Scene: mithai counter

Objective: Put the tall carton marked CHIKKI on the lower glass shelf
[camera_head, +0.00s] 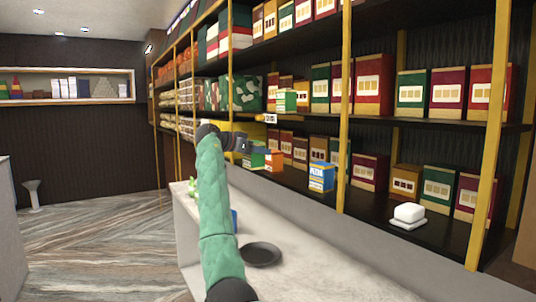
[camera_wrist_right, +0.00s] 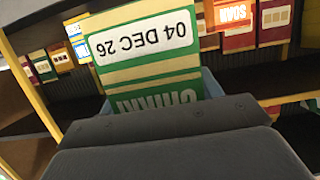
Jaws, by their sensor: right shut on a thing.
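The CHIKKI carton (camera_wrist_right: 150,72) is green with yellow bands and a white label reading 04 DEC 26. It appears upside down and close in the right wrist view. My right gripper (camera_wrist_right: 185,138) is shut on it; the dark fingers cover its near end. In the head view my right gripper (camera_head: 262,149) is in front of the shelving, and a green box (camera_head: 254,161) shows just below it, partly hidden. I cannot tell whether it touches a shelf. The lower shelf (camera_head: 375,208) looks dark; whether it is glass is not clear. My left gripper is not in view.
A blue carton (camera_head: 321,177) and a white pack (camera_head: 408,213) stand near the lower shelf's front. Dark red and green boxes line the back. Yellow posts (camera_head: 346,105) divide the shelving. A black dish (camera_head: 261,254) lies on the pale counter (camera_head: 310,265).

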